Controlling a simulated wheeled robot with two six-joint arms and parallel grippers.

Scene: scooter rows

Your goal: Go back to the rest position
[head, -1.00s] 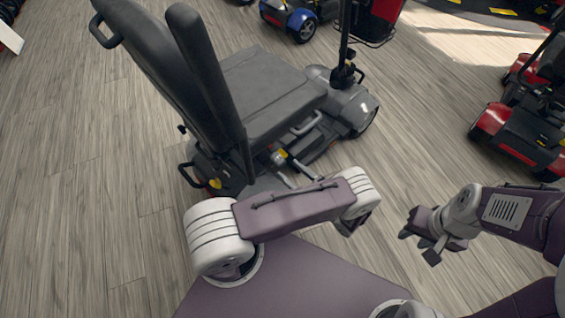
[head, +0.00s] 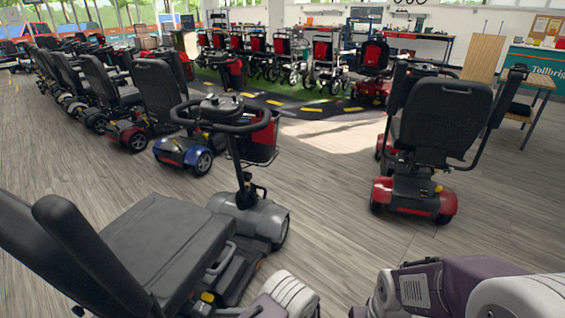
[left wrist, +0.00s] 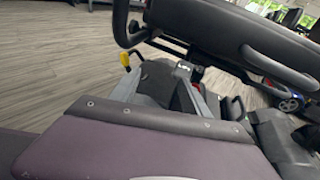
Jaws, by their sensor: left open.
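Neither gripper shows in the head view. A white ribbed joint of my left arm (head: 290,295) shows at the bottom centre, beside the grey scooter. Purple and white links of my right arm (head: 440,285) cross the bottom right corner; its gripper end is out of the picture. In the left wrist view a purple panel (left wrist: 130,145), which looks like my own body, fills the lower part, and no gripper fingers can be made out. The near grey scooter (head: 150,245) stands close to my left arm; its seat and frame also show in the left wrist view (left wrist: 230,30).
A red scooter with a black seat (head: 415,190) stands at the right. A blue scooter (head: 180,150) stands beyond the near one, with a row of scooters behind it. A wooden table (head: 530,100) is at the far right. Bare wood floor (head: 340,215) lies between the scooters.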

